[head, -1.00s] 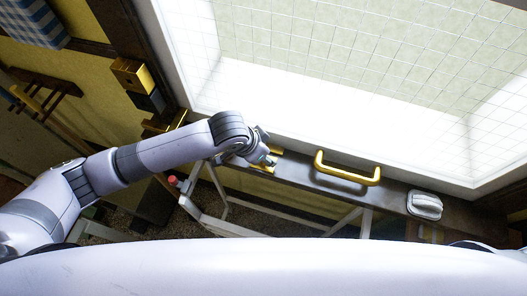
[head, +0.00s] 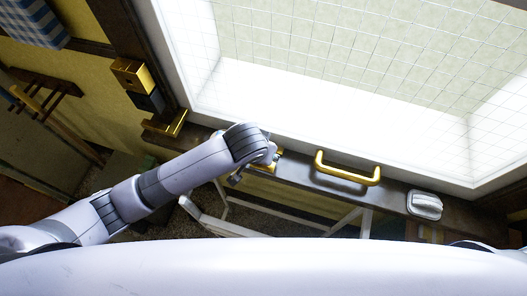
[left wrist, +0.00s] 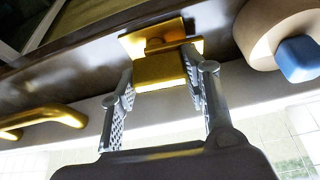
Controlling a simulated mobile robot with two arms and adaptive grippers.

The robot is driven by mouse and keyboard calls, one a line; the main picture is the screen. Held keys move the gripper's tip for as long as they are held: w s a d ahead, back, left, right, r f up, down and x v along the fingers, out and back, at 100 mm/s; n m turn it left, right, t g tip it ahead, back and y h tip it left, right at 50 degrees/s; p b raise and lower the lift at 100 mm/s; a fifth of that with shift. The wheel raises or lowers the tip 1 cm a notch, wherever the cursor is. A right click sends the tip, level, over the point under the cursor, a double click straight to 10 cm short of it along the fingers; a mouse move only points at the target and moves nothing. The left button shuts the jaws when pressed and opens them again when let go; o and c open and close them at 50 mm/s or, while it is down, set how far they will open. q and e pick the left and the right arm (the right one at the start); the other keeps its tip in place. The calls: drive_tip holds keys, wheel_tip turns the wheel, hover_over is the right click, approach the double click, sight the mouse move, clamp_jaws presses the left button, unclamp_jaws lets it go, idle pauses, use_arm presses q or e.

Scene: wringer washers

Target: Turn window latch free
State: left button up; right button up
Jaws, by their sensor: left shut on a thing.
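The window latch is a gold block on a gold plate, fixed to the dark sill rail; it fills the top middle of the left wrist view (left wrist: 160,70). My left gripper (left wrist: 163,82) has one finger on each side of the block and is shut on it. In the head view my left gripper (head: 262,160) is at the rail below the window, largely hidden by my own wrist. Only a gold edge of the latch (head: 270,165) shows there. My right gripper is not in view.
A round beige thing with a blue piece (left wrist: 297,58) is close beside the gripper in the wrist view. A white frame (head: 290,228) stands below.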

use_arm(q)
drive_tip(key=shift+w+r, duration=0.1)
drive_tip(key=o, duration=1.1)
drive_tip(key=shift+o, duration=0.3)
drive_tip(key=v, duration=1.2)
